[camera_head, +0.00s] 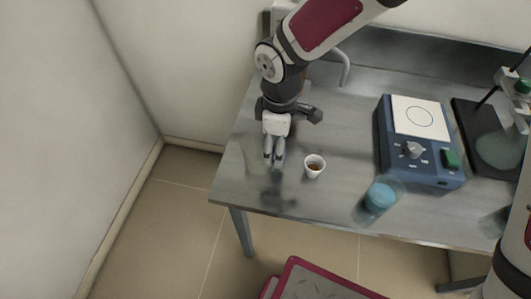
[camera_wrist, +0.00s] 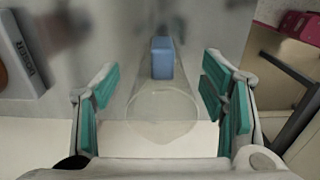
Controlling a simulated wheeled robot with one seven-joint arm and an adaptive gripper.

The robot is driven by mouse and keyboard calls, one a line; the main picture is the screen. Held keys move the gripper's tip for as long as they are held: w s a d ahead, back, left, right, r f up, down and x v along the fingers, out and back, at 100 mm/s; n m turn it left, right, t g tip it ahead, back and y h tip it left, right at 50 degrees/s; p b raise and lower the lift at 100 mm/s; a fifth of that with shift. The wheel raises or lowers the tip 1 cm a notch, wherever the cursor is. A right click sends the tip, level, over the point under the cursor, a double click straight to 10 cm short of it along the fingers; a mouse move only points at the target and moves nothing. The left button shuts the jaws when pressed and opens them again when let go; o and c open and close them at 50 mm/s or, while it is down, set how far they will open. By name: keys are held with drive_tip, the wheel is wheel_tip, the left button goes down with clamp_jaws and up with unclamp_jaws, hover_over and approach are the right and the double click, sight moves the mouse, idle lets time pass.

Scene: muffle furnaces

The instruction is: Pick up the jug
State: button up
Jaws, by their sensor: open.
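The likely jug (camera_head: 378,199) is a clear vessel with a blue part, standing near the table's front edge in the head view. My gripper (camera_head: 274,164) points down over the left part of the table, left of the jug and apart from it. In the wrist view, a clear round outline (camera_wrist: 163,113) with a blue block (camera_wrist: 162,58) shows between the open, teal-padded fingers (camera_wrist: 160,105). It looks like the jug, but its distance is hard to judge. I see no contact and nothing held.
A small white cup (camera_head: 315,166) with brown contents stands between my gripper and the jug. A blue device (camera_head: 415,145) with a white top plate stands behind the jug. A stand with a dark base (camera_head: 485,145) is at right. The table's left part is mostly clear.

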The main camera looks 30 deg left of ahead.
drive_tip(key=shift+s+f+p, duration=0.15)
drive_tip(key=shift+f+p, duration=0.25)
drive_tip(key=shift+f, duration=2.4)
clamp_jaws()
